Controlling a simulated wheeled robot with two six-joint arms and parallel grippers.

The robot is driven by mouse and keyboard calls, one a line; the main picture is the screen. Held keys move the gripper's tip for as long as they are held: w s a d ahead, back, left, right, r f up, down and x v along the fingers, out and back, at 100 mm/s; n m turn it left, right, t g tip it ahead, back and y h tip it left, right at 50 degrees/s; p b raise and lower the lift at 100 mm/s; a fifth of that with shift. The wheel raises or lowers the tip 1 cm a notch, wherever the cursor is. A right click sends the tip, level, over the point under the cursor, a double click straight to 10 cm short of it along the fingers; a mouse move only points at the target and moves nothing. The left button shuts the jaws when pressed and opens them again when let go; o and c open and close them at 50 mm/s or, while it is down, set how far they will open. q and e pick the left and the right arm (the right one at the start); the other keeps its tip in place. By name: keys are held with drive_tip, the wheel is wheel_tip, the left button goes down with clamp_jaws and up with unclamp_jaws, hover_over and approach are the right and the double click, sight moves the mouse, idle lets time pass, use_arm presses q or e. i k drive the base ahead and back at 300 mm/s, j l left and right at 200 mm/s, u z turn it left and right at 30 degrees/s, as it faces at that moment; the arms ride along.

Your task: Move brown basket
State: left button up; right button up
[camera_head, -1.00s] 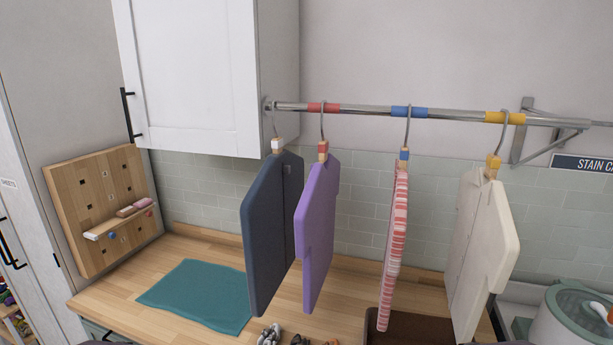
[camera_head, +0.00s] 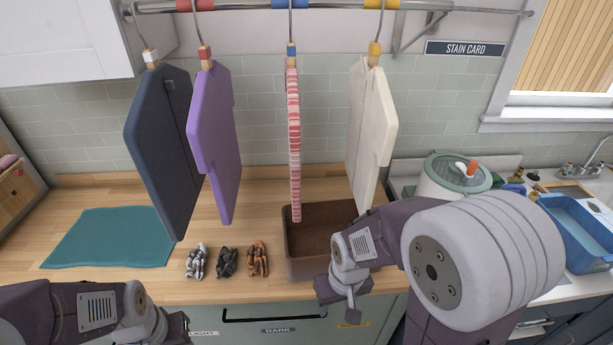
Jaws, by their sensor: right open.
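The brown basket (camera_head: 305,266) stands on the wooden counter near its front edge, below the hanging shirts. It looks open at the top and empty where I can see inside; my right arm hides its right part. My right gripper (camera_head: 350,305) is open at the basket's front right, before the counter edge; I cannot tell whether it touches the basket. My left arm comes in at the lower left, and its gripper is cut off by the bottom edge of the picture.
Dark blue (camera_head: 165,145), purple (camera_head: 217,140), striped (camera_head: 294,140) and cream (camera_head: 370,120) shirts hang from a rail, low over the counter and basket. A teal mat (camera_head: 110,238) lies further left. A lidded pot (camera_head: 455,175) and blue tub (camera_head: 580,230) are right.

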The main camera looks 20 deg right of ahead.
sight(331, 237)
drive_tip(key=z, duration=0.95)
